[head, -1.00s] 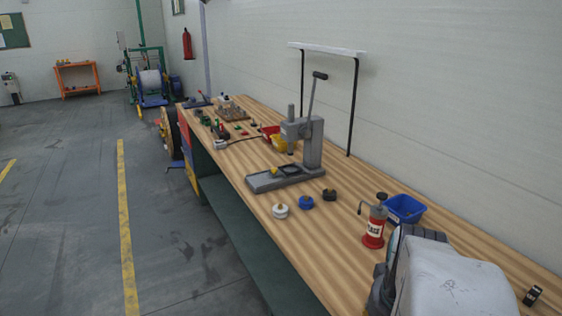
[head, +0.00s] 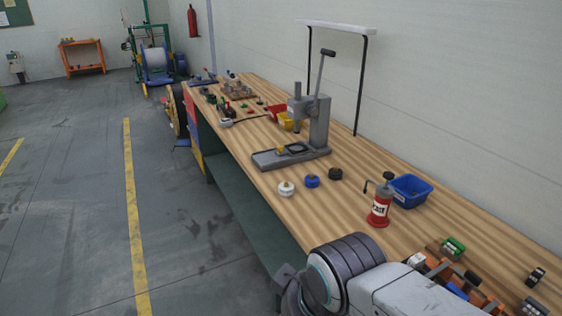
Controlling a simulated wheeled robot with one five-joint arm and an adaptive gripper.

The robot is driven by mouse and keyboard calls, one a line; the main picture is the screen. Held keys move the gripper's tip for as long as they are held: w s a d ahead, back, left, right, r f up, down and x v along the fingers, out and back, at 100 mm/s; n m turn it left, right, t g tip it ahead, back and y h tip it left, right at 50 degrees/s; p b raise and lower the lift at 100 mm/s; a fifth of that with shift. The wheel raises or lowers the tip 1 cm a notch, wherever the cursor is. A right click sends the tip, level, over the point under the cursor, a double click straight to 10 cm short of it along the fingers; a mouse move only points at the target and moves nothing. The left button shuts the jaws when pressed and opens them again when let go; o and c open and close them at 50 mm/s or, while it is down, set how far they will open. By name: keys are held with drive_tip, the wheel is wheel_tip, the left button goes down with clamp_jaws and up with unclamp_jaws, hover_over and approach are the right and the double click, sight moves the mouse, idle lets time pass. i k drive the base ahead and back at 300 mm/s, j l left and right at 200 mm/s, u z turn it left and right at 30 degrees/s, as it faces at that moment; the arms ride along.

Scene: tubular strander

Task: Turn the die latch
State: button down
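A grey lever press (head: 318,120) stands on the wooden bench with its handle up. Its flat base (head: 268,160) bears a dark ring-shaped seat (head: 297,148). A small yellow piece (head: 281,149) sits at the left of that seat; it may be the die latch, but it is too small to tell. Three round pieces lie in front of the base: white (head: 286,188), blue (head: 312,181) and black (head: 335,174). My arm reaches in from the lower right, over the bench's front edge. Its fingers do not show.
A red pump can (head: 379,208) and a blue bin (head: 410,190) stand right of the press. Several small parts lie at the bench's near right. The floor left of the bench is open.

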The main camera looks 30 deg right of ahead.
sight(470, 276)
drive_tip(key=z, duration=2.2)
